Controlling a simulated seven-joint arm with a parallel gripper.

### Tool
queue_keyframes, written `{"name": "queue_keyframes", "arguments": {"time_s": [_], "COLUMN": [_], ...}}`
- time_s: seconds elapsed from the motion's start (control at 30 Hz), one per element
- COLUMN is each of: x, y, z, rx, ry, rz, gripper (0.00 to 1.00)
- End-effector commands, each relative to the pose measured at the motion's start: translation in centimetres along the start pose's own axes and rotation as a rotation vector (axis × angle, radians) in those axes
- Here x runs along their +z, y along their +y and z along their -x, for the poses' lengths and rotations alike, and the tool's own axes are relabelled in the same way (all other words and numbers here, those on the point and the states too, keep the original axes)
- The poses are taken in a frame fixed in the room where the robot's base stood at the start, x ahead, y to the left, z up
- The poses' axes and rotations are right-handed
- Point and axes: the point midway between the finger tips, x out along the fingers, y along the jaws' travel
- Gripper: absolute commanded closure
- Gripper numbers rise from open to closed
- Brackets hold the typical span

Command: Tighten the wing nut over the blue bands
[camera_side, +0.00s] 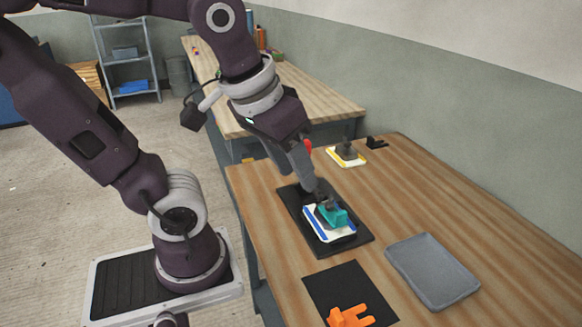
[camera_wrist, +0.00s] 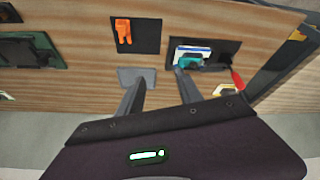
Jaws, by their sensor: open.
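A white block with blue bands (camera_side: 316,232) lies on a dark mat (camera_side: 352,241) in the side view, with a teal piece (camera_side: 333,215) on top. It also shows in the wrist view (camera_wrist: 186,50). A small dark part sits by the teal piece; I cannot make out the wing nut's shape or how tight it is. My gripper (camera_side: 313,188) is open, its fingers pointing down just above and behind the teal piece. In the wrist view (camera_wrist: 160,76) the fingers are spread, with the right fingertip near the teal piece (camera_wrist: 190,63). Contact is unclear.
A yellow-banded white block (camera_side: 335,158) with a dark top stands behind, next to a small black part (camera_side: 376,142). A grey tray (camera_side: 432,270) lies at right. An orange forked piece (camera_side: 350,316) lies on a black mat (camera_side: 332,284) in front. A red part (camera_wrist: 238,79) stands beside the dark mat.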

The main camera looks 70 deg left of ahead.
Motion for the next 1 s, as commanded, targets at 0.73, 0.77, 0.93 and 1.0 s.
{"name": "queue_keyframes", "arguments": {"time_s": [0.73, 0.77, 0.93, 1.0], "x": [-10.2, -10.9, -12.4, -12.6], "y": [-5.5, -6.3, -9.8, -10.5], "z": [-11.5, -13.0, -19.5, -20.7], "rx": [-0.238, -0.248, -0.264, -0.264], "ry": [-0.207, -0.228, -0.31, -0.323], "rz": [0.598, 0.668, 0.965, 1.022], "gripper": [0.57, 0.57, 0.57, 0.57]}}
